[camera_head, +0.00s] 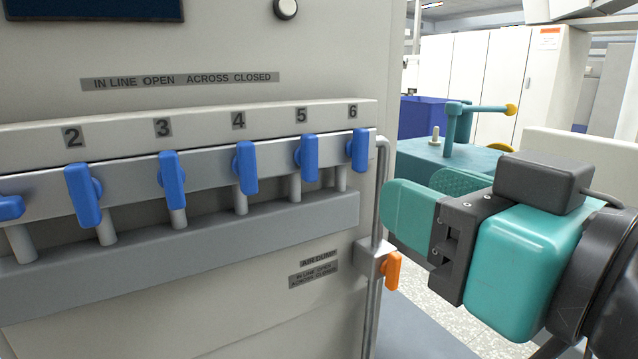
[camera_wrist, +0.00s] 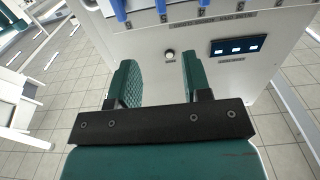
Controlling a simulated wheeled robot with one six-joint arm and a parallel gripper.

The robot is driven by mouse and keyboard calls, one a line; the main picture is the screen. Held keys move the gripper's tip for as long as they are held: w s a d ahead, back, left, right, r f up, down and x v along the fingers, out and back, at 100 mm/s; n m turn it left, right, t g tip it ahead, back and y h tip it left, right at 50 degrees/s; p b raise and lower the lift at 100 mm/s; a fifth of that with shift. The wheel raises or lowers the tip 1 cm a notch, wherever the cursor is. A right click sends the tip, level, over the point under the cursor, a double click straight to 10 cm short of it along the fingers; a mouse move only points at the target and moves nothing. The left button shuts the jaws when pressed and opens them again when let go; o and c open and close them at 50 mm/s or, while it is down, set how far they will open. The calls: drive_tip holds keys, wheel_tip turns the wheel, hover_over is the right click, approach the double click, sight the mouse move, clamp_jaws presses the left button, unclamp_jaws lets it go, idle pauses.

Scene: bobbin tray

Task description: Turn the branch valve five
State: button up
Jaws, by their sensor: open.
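The branch valve five is the blue handle (camera_head: 306,158) under the label 5 in the head view. It stands about upright, along its short grey stub pipe. The handles of valve two (camera_head: 84,195), three (camera_head: 172,181), four (camera_head: 245,167) and six (camera_head: 359,150) also stand about upright. A handle (camera_head: 10,207) at the left edge lies sideways. My gripper (camera_head: 432,200) is to the right of the valve row, apart from it. Its jaws are open and empty; they also show in the wrist view (camera_wrist: 158,75).
An orange air dump handle (camera_head: 392,271) sits on a vertical pipe (camera_head: 382,190) between the row and my gripper. A sign (camera_head: 180,80) reads in line open, across closed. A teal machine (camera_head: 455,150) stands behind. A display (camera_wrist: 238,45) and round knob (camera_wrist: 169,55) show in the wrist view.

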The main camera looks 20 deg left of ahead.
drive_tip(key=p, duration=1.9)
approach(313, 148)
drive_tip(key=x, duration=0.8)
drive_tip(key=shift+w+r, duration=0.1)
drive_tip(key=shift+r, duration=0.2)
drive_tip(key=shift+w+a+f+p, duration=0.3)
drive_tip(key=shift+w+a+p, duration=0.2)
drive_tip(key=shift+a, duration=0.15)
drive_tip(key=shift+c, duration=0.4)
clamp_jaws()
